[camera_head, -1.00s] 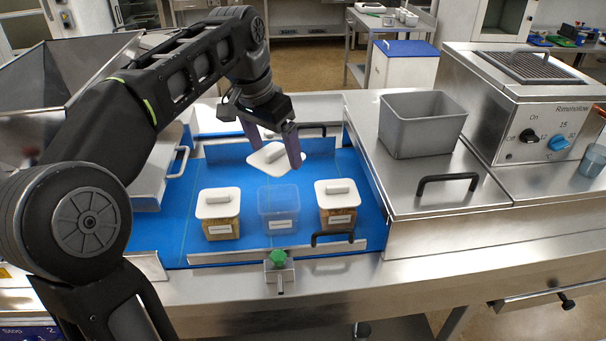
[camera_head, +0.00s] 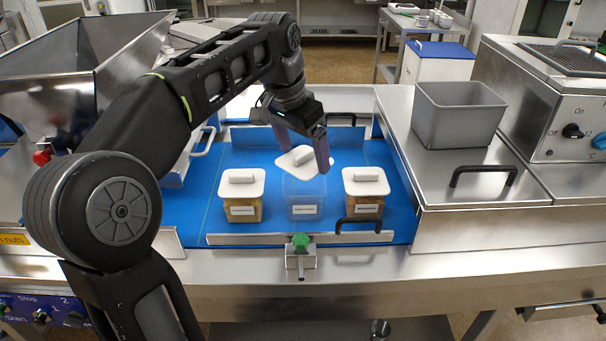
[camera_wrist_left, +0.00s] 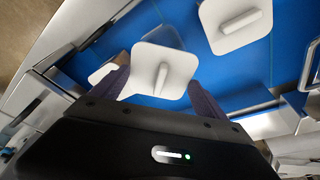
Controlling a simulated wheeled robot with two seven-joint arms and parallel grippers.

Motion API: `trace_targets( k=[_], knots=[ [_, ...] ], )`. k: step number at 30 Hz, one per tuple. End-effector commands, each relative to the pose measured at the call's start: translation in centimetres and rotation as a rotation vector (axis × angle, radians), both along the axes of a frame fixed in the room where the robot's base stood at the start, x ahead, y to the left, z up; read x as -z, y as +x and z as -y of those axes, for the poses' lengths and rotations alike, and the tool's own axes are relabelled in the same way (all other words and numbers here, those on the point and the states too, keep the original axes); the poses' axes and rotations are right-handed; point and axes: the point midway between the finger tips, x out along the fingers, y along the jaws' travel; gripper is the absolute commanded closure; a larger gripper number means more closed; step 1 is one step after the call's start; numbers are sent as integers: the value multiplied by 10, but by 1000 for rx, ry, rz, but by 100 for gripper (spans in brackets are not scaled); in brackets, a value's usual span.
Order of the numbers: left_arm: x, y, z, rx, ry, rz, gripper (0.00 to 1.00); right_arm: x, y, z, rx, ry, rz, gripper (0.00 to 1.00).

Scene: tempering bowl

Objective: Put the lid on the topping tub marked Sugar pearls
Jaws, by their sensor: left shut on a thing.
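My left gripper (camera_head: 304,160) is shut on a white square lid (camera_head: 291,159) with a bar handle. The lid is slightly tilted, just above and behind the clear open tub (camera_head: 304,189). I cannot tell whether it touches the tub's rim. The tub stands in the middle of the row; its label is too small to read and I cannot make out its contents. My right gripper is not in view.
A lidded tub with yellowish contents (camera_head: 242,208) stands to the left and one with brownish contents (camera_head: 366,205) to the right, close by. They stand on a blue surface (camera_head: 205,205) behind a metal rail (camera_head: 250,240) with a green knob (camera_head: 300,241). A grey bin (camera_head: 455,118) stands at right.

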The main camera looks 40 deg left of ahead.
Motion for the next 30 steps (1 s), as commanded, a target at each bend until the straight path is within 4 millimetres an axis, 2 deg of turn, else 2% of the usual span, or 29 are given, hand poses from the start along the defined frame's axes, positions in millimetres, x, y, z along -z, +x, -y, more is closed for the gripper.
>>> trace_targets(
  k=[8,17,28,29,30],
  knots=[
    [3,0,0,0,-1,-2,54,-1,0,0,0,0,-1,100],
    [39,-1,0,-1,0,-1,54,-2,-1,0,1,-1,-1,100],
    [44,0,0,0,0,0,54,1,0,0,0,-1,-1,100],
    [44,0,0,0,0,0,15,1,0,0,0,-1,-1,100],
    [43,0,0,0,0,0,11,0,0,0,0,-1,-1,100]
  ],
)
